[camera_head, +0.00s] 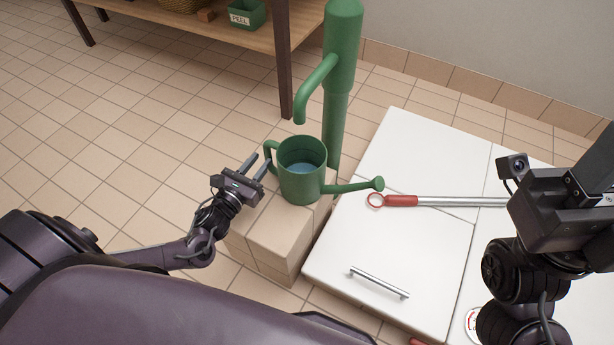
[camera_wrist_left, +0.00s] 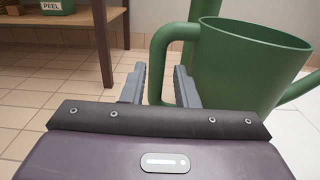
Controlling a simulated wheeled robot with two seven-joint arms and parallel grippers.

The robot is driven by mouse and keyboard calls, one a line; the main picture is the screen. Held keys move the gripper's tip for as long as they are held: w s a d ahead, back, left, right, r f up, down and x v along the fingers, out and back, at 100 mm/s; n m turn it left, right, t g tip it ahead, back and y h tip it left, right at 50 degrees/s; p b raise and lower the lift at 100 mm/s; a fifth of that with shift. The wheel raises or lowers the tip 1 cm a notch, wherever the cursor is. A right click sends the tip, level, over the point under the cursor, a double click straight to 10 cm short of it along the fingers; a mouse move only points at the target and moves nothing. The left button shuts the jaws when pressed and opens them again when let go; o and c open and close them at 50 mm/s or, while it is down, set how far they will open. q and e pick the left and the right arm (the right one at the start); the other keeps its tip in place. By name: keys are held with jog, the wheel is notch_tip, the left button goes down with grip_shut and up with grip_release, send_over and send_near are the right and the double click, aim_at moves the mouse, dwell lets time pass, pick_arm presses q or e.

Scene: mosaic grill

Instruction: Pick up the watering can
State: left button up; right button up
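The green watering can (camera_head: 302,180) stands upright on a tiled block under the spout of a green pump, with water visible inside. Its handle is on the left and its long spout points right. My left gripper (camera_head: 258,166) is open beside the handle. In the left wrist view, the can (camera_wrist_left: 245,70) fills the right side, and the handle (camera_wrist_left: 160,62) shows beyond the open fingers (camera_wrist_left: 160,84).
The green pump (camera_head: 340,60) rises right behind the can. The tiled block (camera_head: 270,235) supports the can. White cabinet tops (camera_head: 400,250) hold a red-handled metal rod (camera_head: 440,202). A wooden shelf (camera_head: 250,37) with a green PEEL box (camera_head: 247,14) stands behind. Floor at left is clear.

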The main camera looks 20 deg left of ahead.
aim_at(265, 154)
pick_arm(q)
jog(key=w+b, duration=0.2)
jog(key=w, duration=0.3)
jog(key=shift+f, duration=0.1)
grip_shut()
